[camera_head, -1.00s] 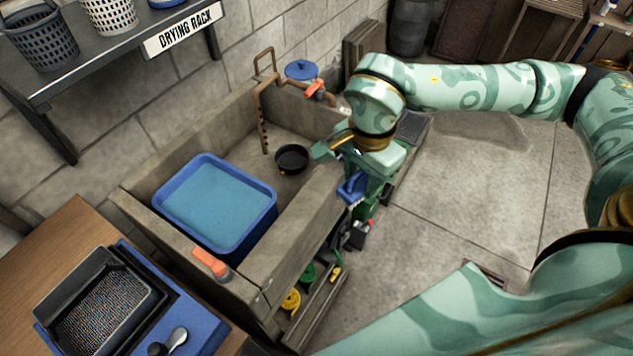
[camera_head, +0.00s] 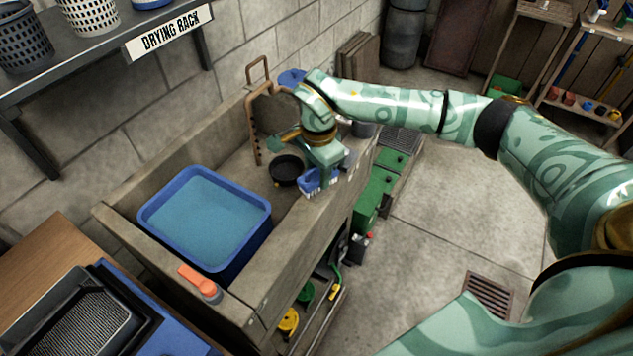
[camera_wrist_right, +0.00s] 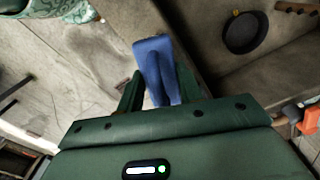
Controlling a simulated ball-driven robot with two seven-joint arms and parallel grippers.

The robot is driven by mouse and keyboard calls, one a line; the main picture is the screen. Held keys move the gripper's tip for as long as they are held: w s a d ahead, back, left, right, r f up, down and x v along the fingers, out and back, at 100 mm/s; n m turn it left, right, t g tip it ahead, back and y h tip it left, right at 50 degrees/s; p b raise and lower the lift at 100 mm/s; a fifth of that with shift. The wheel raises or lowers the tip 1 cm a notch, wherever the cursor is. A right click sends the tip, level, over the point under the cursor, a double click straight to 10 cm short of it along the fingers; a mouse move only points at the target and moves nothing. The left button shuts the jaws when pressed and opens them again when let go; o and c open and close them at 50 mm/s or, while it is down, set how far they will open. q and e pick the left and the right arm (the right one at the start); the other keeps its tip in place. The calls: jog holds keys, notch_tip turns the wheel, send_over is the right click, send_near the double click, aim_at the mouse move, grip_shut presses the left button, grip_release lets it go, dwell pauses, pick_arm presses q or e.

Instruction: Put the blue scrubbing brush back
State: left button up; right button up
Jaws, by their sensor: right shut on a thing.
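The blue scrubbing brush (camera_head: 318,183), with pale bristles on its underside, is over the front rim of the stone sink (camera_head: 290,222) in the head view. My right gripper (camera_head: 325,166) is shut on it from above. In the right wrist view the brush's blue body (camera_wrist_right: 154,58) sticks out from between the two green fingers (camera_wrist_right: 160,88). I cannot tell whether the bristles touch the rim. My left gripper is not in view.
A blue tub of water (camera_head: 205,212) fills the sink's left part. A black pan (camera_head: 286,170) lies in the sink just left of the brush. A green box (camera_head: 374,190) stands right of the sink.

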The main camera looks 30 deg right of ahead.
aim_at(317, 174)
notch_tip(317, 174, down, 4)
jog(key=shift+w+r+b, duration=0.1)
jog(key=shift+r+b, duration=0.1)
jog(key=shift+b, duration=0.4)
jog(key=shift+r, duration=0.2)
jog(key=shift+f, duration=0.1)
jog(key=o, duration=1)
jog(key=shift+o, duration=0.2)
notch_tip(317, 174, up, 12)
jog(key=p, duration=0.3)
jog(key=shift+p, duration=0.4)
